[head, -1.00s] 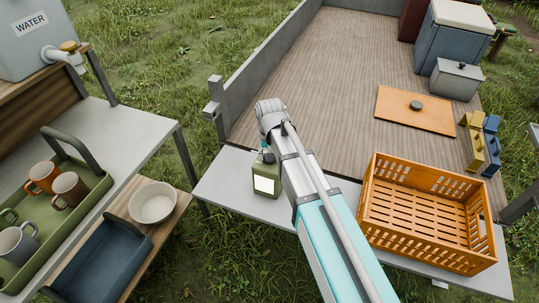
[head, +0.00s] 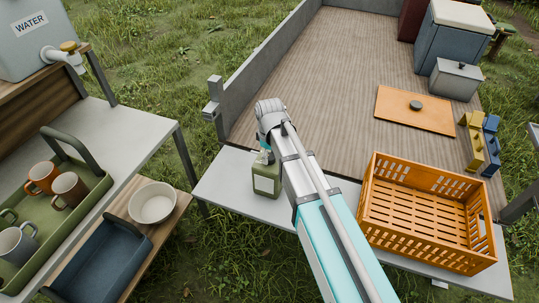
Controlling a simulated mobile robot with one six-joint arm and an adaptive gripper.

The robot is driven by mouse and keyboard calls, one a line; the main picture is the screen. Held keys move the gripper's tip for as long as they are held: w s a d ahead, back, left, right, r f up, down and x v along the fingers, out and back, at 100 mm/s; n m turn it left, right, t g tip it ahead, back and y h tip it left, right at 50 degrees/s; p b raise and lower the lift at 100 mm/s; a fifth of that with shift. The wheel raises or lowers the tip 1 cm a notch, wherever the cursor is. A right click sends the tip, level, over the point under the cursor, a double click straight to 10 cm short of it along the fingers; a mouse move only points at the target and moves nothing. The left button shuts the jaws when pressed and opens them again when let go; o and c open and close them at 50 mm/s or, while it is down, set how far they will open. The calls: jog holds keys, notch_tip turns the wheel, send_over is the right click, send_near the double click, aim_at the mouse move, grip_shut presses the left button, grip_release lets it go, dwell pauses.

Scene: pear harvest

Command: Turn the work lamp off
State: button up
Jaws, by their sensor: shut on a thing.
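The work lamp (head: 266,180) is a small olive-green box with a pale front panel. It stands upright on the light grey shelf (head: 228,192) at the front edge of the wooden bed. Its panel looks dull and unlit. My arm reaches over the shelf, and its wrist bends down just above and behind the lamp. My gripper (head: 264,156) is mostly hidden by my own wrist; a small teal part shows at the lamp's top. It is shut at the top of the lamp, but the exact part it holds is hidden.
An orange crate (head: 374,205) stands on the same shelf to the right of my arm. A wooden board (head: 395,112) lies on the bed behind it. At the left, a table holds a green tray (head: 98,183) with several mugs. The middle of the bed is clear.

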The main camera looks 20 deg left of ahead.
jog(key=n, duration=0.5)
dwell(0.4)
jog(key=o, duration=1.1)
jog(key=shift+o, duration=0.2)
